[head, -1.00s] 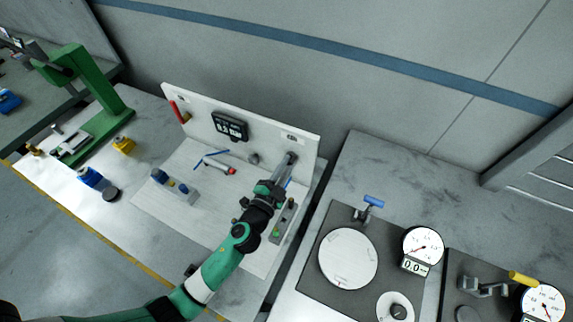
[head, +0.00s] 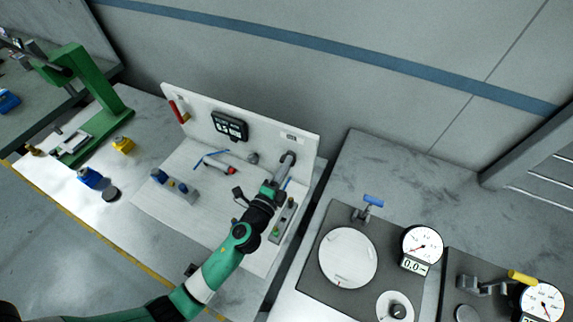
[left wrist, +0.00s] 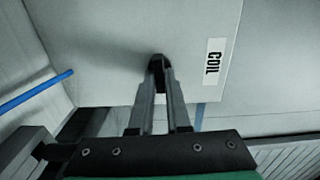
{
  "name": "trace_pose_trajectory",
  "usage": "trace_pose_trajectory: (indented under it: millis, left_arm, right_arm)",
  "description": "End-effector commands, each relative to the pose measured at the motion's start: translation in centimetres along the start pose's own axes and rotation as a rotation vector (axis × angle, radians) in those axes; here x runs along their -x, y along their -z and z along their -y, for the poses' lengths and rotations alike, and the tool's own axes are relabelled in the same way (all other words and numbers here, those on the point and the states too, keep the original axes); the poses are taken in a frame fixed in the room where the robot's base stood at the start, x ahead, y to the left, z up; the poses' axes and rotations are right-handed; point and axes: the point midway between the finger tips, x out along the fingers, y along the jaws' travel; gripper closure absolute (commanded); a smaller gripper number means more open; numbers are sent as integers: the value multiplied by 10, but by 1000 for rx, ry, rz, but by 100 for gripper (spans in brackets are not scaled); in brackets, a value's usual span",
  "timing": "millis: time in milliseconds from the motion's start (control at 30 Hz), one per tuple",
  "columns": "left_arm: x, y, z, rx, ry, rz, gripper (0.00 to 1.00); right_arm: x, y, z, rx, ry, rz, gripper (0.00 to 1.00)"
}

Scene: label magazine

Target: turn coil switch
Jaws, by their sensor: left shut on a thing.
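The COIL label (left wrist: 213,62) is on a white upright panel (left wrist: 120,30) in the left wrist view; it also shows small near the panel's right end in the head view (head: 292,137). My left gripper (left wrist: 158,68) is shut on a small dark switch knob (left wrist: 157,61) beside that label, its fingers reaching the panel face. The fingertips hide most of the knob. In the head view my left gripper (head: 288,157) is at the panel's right part, just below the label. My right gripper is not in view.
A black display (head: 230,126) and a red lever (head: 178,110) are on the panel's left part. A blue terminal block (head: 175,187) and a red-tipped tool (head: 222,168) lie on the white base. A dial gauge (head: 423,245) stands on the right bench.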

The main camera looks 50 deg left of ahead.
Motion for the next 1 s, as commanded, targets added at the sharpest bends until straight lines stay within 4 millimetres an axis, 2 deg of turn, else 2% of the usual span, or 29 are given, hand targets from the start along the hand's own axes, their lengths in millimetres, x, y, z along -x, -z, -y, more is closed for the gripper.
trace_pose_trajectory:
  millis: [600, 633, 800, 1000]
  left_arm:
    - [0, 0, 0, -58, 1, 0, 100]
    - [0, 0, 0, -58, 1, 0, 83]
    - [0, 0, 0, -57, 1, 0, 55]
    - [0, 0, 0, -56, 0, 0, 55]
  right_arm:
    - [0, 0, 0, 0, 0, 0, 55]
    - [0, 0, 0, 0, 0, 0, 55]
    - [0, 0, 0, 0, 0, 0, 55]
    - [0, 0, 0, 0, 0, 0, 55]
